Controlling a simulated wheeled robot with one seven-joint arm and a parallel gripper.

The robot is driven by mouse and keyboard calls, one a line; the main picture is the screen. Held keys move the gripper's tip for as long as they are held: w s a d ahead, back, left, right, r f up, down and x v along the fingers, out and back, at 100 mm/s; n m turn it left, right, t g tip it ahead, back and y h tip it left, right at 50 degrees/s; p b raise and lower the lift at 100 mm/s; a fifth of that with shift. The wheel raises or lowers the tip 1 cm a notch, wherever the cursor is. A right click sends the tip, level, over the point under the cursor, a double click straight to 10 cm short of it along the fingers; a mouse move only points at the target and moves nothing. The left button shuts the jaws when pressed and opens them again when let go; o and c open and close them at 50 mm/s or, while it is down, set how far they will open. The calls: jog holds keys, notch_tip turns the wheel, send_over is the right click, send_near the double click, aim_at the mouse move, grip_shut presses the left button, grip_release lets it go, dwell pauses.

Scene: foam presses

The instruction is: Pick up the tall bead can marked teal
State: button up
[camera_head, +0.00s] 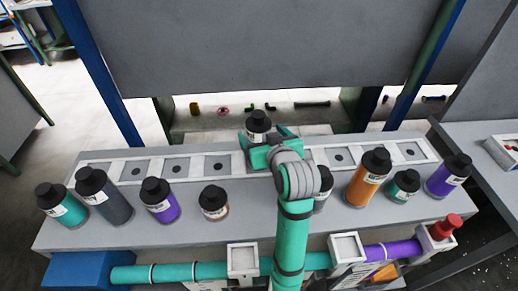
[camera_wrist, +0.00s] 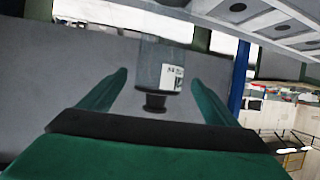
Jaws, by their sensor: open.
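A teal can (camera_head: 66,208) with a black cap and white label stands at the far left of the grey bench; it looks taller than the other teal can (camera_head: 402,190) at the right. My gripper (camera_head: 266,139) is open above the back of the bench, far to the right of the left teal can. A grey can (camera_head: 258,129) with a black cap and white label is between or just beyond its fingers. In the wrist view this grey can (camera_wrist: 171,66) shows between the open fingers (camera_wrist: 160,95), with space on both sides. Its support is hidden.
A rack (camera_head: 154,167) with several square slots runs along the bench. Dark grey (camera_head: 112,208), purple (camera_head: 165,210), brown (camera_head: 214,206), orange (camera_head: 362,188) and another purple can (camera_head: 442,180) stand in front. My arm partly hides one can. A teal pipe (camera_head: 190,272) crosses the front.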

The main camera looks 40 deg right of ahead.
jog(key=x, duration=0.8)
jog(key=shift+w+d+r, duration=0.1)
jog(key=shift+d+r, duration=0.05)
jog(key=shift+r, duration=0.1)
jog(key=shift+r, duration=0.1)
jog(key=c, duration=2)
